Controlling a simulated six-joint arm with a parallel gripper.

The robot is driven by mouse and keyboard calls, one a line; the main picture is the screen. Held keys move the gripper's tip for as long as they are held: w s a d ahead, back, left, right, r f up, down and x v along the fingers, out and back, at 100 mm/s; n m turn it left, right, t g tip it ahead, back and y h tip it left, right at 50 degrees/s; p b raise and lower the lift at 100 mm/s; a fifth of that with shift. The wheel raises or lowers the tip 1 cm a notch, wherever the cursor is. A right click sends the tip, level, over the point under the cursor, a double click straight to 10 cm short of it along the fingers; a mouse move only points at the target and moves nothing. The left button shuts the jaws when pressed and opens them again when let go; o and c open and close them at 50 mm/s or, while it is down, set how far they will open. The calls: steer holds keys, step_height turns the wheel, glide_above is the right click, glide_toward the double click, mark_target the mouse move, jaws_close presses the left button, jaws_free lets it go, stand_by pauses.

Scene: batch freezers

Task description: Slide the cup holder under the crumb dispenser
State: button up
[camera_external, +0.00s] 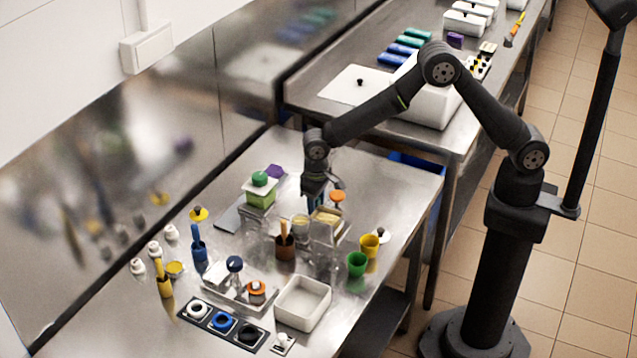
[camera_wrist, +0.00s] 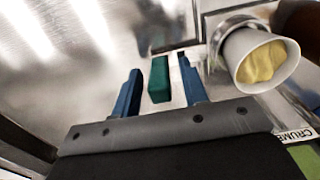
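My gripper (camera_external: 313,205) points down over the steel table; in the wrist view its two blue fingers (camera_wrist: 158,72) are apart. A teal block (camera_wrist: 159,80), which may be the cup holder's handle, lies between the fingers, with a gap visible on both sides. A white cup (camera_wrist: 260,60) with yellow contents sits tilted in the picture inside a metal ring (camera_wrist: 222,38), just right of the fingers. The cup seems to show beside my gripper in the external view (camera_external: 300,222). A "CRUMB" label (camera_wrist: 293,135) shows at the lower right; which dispenser body it belongs to is unclear.
A green box with a green knob (camera_external: 260,196) stands left of my gripper. A brown pot (camera_external: 285,246), a green cup (camera_external: 356,263) and a yellow cup (camera_external: 369,245) stand in front. A white tray (camera_external: 303,304) is nearer. Bare table lies behind my gripper.

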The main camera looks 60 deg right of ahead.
steer(key=shift+f, duration=0.1)
jaws_close()
steer(key=w, duration=1)
steer(key=shift+w, duration=1)
jaws_free()
step_height(320, 180, up, 18)
steer(key=shift+f, duration=0.2)
